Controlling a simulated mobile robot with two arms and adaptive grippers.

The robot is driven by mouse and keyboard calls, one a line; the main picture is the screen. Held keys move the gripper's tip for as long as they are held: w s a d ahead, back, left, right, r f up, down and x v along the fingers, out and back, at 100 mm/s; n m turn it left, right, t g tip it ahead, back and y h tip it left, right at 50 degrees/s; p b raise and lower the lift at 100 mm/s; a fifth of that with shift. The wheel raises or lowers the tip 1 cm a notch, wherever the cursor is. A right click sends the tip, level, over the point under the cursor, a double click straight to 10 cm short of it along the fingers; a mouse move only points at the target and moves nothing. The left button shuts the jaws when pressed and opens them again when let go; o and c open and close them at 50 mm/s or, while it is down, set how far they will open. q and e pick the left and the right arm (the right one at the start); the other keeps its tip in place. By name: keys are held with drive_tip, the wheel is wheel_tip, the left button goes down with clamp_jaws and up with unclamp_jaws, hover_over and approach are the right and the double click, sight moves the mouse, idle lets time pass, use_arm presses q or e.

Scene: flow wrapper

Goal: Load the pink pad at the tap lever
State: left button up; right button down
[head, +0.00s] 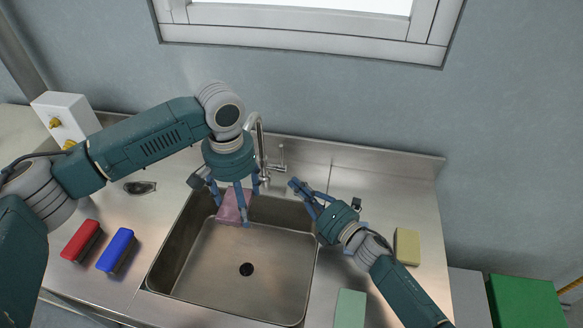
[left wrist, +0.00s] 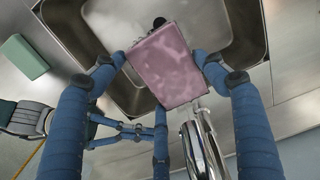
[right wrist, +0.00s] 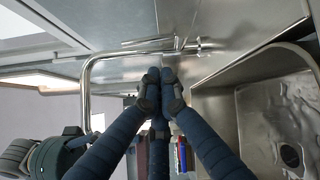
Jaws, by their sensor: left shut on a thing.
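The pink pad (head: 231,207) hangs over the back of the sink. My left gripper (head: 233,205) is shut on it, and the left wrist view shows the pad (left wrist: 167,65) flat between the fingers. The chrome tap (head: 259,130) stands behind the sink, partly hidden by my left arm. Its lever (head: 282,155) rises just right of the spout. My right gripper (head: 298,188) is in front of and to the right of the lever, apart from it. Its fingertips (right wrist: 161,85) are together with nothing visible between them. The tap also shows in the right wrist view (right wrist: 88,85).
The sink (head: 225,270) is empty around its drain. A red brush (head: 82,241) and a blue brush (head: 117,251) lie on the left counter. A yellow sponge (head: 407,246) and a green block (head: 350,308) lie on the right. A white box (head: 65,115) stands back left.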

sight(281, 158)
use_arm(q)
drive_tip(key=shift+a, duration=0.1)
use_arm(e)
drive_tip(key=s+a+n+t+h, duration=0.1)
drive_tip(key=s+a+n+h, duration=0.25)
drive_tip(key=a+h, duration=0.25)
drive_tip(key=s+d+r+n+h, duration=0.1)
drive_tip(key=s+r+n+h, duration=0.1)
drive_tip(key=s+r+h, duration=0.3)
drive_tip(key=r+x, duration=0.2)
drive_tip(key=x, duration=1.2)
drive_tip(key=shift+w+d+t+h, duration=0.4)
drive_tip(key=shift+w+d, duration=0.1)
drive_tip(key=shift+d, duration=0.2)
drive_tip(key=shift+m, duration=0.25)
